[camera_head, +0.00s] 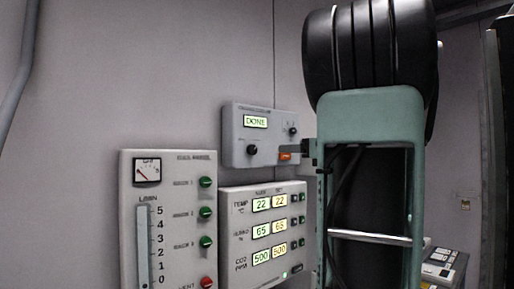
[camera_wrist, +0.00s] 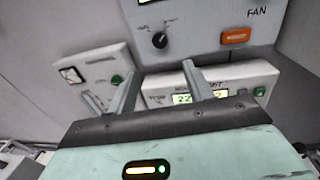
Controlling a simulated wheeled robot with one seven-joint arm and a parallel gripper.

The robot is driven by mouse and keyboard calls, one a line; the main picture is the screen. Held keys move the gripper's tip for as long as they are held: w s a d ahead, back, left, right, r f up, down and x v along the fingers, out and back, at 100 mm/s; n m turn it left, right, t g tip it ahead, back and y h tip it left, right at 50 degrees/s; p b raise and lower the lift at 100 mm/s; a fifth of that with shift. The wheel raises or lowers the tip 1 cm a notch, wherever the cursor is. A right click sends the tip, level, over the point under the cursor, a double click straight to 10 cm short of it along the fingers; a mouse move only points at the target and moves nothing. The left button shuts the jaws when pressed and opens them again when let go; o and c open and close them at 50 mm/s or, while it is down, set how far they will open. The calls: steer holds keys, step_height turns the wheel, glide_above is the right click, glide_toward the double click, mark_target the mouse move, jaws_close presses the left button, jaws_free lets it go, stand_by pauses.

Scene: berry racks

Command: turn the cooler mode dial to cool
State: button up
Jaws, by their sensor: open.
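The cooler panel is a grey wall box (camera_head: 235,120) with a lit display reading DONE (camera_head: 256,122). A black dial (camera_head: 252,150) sits at its lower left, and a smaller black knob (camera_head: 293,130) is at its upper right. In the wrist view a black dial (camera_wrist: 159,40) with small, unreadable labels shows on the grey panel (camera_wrist: 200,20). An orange switch (camera_wrist: 235,36) is to its right, under the word FAN. My gripper (camera_wrist: 162,72) is open and empty, its fingertips below the dial in the picture and apart from it. In the head view my gripper (camera_head: 296,148) is beside the panel's right edge.
A white panel with TEMP, HUMID and CO2 readouts (camera_head: 228,235) is mounted just below the box. A taller panel with a gauge, green knobs and a red one (camera_head: 180,170) stands to the left. Bare wall surrounds the panels above and left.

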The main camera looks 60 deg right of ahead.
mark_target(254, 150)
steer(key=w+d+p, duration=0.1)
steer(key=w, duration=0.3)
steer(key=w+d+p, duration=0.1)
steer(key=w+p, duration=0.1)
steer(key=w, duration=0.3)
steer(key=w+p, duration=0.2)
steer(key=w, duration=0.2)
steer(key=shift+w+d, duration=0.35)
steer(key=shift+d, duration=0.05)
steer(key=c, duration=1)
